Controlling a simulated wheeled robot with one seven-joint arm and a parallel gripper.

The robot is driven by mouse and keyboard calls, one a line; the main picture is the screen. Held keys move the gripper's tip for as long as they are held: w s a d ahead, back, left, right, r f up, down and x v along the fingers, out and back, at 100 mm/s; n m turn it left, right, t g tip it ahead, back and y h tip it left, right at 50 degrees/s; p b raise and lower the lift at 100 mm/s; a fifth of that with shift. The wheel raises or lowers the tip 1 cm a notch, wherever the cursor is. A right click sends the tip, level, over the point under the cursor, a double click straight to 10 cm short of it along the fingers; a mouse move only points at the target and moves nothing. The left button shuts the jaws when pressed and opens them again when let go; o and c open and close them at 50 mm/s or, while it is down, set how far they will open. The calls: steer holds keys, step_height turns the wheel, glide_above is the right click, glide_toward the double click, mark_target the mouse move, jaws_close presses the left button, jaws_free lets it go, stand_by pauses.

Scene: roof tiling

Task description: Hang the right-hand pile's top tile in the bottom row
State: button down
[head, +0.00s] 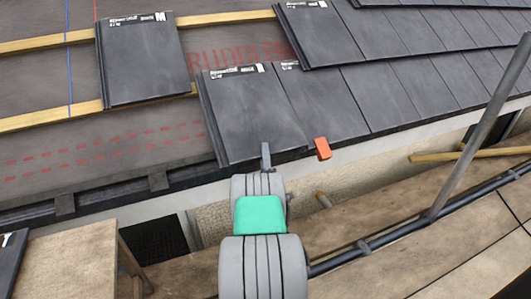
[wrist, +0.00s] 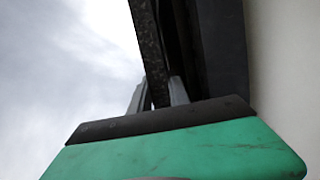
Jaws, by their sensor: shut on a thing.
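A dark grey tile (head: 252,115) with white print along its top edge is at the left end of the bottom row. Its right side is against or just over the neighbouring tile (head: 318,100); I cannot tell whether it rests on the roof or sits slightly above it. My gripper (head: 266,152) is shut on its lower edge, at the eaves. In the wrist view, the tile's dark edge (wrist: 151,50) runs up from between the fingers of my gripper (wrist: 157,95). The right-hand pile cannot be made out in the head view.
Another tile or small stack (head: 145,60) lies on the wooden battens (head: 225,17) at the left. An orange block (head: 322,148) sits at the eaves. A grey pole (head: 480,125) slants on the right. A wooden platform (head: 75,262) stands at the lower left.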

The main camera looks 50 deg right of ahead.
steer(key=shift+s+r, duration=0.1)
stand_by(0.7)
steer(key=c, duration=1.2)
jaws_free()
steer(key=shift+a, duration=0.1)
steer(key=shift+o, duration=0.2)
steer(key=shift+s+a+f, duration=0.2)
steer(key=shift+s+f, duration=0.05)
steer(key=shift+f, duration=0.2)
steer(key=v, duration=0.6)
steer(key=shift+s+a+b, duration=0.2)
steer(key=shift+a+b, duration=0.15)
steer(key=shift+b, duration=0.1)
